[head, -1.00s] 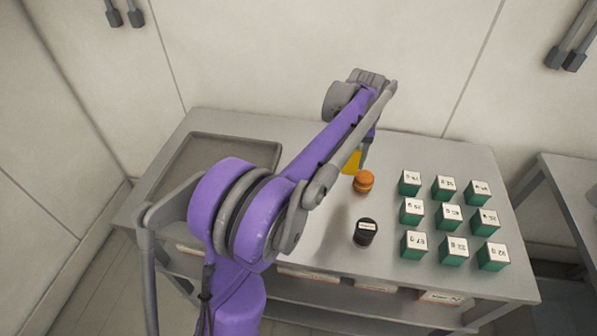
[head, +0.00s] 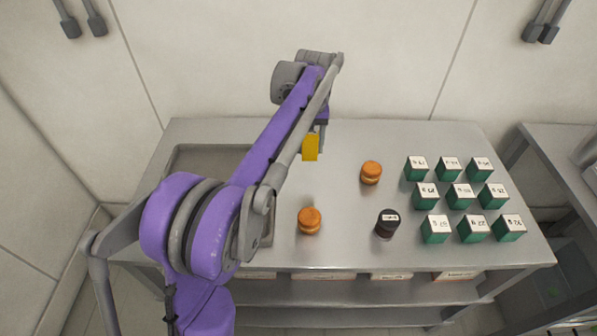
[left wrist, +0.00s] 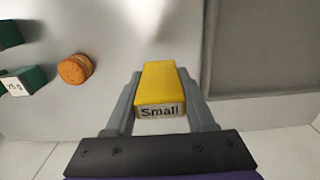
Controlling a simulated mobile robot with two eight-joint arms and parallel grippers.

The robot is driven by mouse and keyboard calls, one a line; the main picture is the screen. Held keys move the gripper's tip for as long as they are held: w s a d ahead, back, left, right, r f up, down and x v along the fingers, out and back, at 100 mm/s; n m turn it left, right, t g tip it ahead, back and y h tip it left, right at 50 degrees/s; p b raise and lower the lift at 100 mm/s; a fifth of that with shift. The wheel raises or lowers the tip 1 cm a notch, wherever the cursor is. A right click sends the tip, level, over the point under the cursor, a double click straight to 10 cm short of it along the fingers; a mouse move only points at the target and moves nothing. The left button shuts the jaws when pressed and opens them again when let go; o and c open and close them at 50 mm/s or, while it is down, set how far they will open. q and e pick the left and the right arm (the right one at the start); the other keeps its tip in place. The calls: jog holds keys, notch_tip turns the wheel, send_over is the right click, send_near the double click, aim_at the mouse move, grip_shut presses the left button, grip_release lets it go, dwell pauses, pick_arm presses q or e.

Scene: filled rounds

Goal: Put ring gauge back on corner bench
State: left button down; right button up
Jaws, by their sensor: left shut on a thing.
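My left gripper (head: 316,132) is shut on a yellow block (head: 310,148) and holds it over the grey bench (head: 345,135). In the left wrist view, the yellow block (left wrist: 160,84) sits between both fingers of my left gripper (left wrist: 160,90), and its near face carries a label reading "Small". I cannot tell whether this block is the ring gauge; no other thing in view is labelled as one. The height of the block above the bench is hard to judge. My right gripper is not in view.
Two orange round pieces (head: 371,172) (head: 309,221) and a dark labelled cylinder (head: 386,224) stand on the bench. Several green labelled boxes (head: 460,196) stand in rows at right. A grey tray (head: 187,158) lies at left, partly behind my arm. Another bench (head: 555,155) stands at far right.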

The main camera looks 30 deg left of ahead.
pick_arm(q)
notch_tip(320, 180, down, 10)
dwell(0.6)
jog(key=shift+f+b, duration=0.2)
jog(key=shift+b, duration=0.15)
jog(key=shift+c, duration=1.2)
grip_release()
jog(key=shift+r, duration=0.15)
